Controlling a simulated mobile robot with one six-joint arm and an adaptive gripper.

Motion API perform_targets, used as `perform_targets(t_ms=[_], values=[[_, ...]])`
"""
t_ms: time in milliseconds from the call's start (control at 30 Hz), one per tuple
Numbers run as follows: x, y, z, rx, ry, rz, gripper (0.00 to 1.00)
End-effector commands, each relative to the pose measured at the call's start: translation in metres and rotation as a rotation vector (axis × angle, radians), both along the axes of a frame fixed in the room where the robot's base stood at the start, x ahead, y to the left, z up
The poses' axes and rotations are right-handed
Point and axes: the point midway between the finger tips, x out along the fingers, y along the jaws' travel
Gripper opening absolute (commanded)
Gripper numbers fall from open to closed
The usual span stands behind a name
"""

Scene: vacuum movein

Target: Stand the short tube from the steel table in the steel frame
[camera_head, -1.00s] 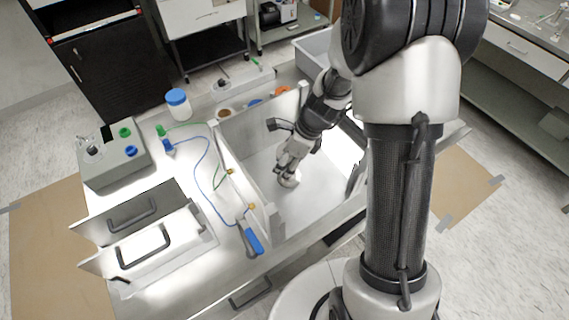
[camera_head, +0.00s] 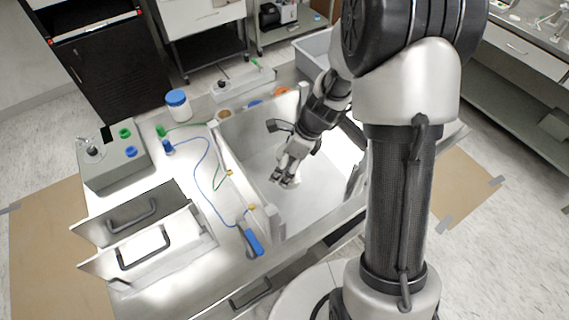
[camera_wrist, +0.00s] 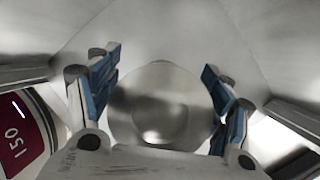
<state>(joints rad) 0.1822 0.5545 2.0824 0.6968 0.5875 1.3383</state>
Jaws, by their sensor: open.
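My gripper (camera_head: 284,182) reaches down inside the open, pale-walled box on the bench. In the wrist view its two blue-padded fingers (camera_wrist: 160,100) are spread apart. A round, shiny steel piece (camera_wrist: 160,118) shows between and beyond them, seen nearly end-on; it may be the short tube, but I cannot tell for certain. No grip on it shows. In the head view my fingers largely hide that spot. I cannot pick out the steel frame with certainty.
The box's left wall (camera_head: 240,160) stands close beside my arm. Left of it are a blue-handled tool (camera_head: 253,241), blue and green cables, a grey control box (camera_head: 113,157) and a blue-lidded jar (camera_head: 178,104). A dark red label reading 150 (camera_wrist: 22,138) shows at the wrist view's left.

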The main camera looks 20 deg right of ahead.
Motion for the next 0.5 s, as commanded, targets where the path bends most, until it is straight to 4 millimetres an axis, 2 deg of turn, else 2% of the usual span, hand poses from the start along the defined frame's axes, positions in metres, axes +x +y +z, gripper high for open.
perform_targets(t_ms=[167,500], values=[[-0.001,-0.009,0.027,0.0,-0.003,-0.003,0.73],[-0.008,-0.033,0.093,-0.001,-0.003,-0.002,0.73]])
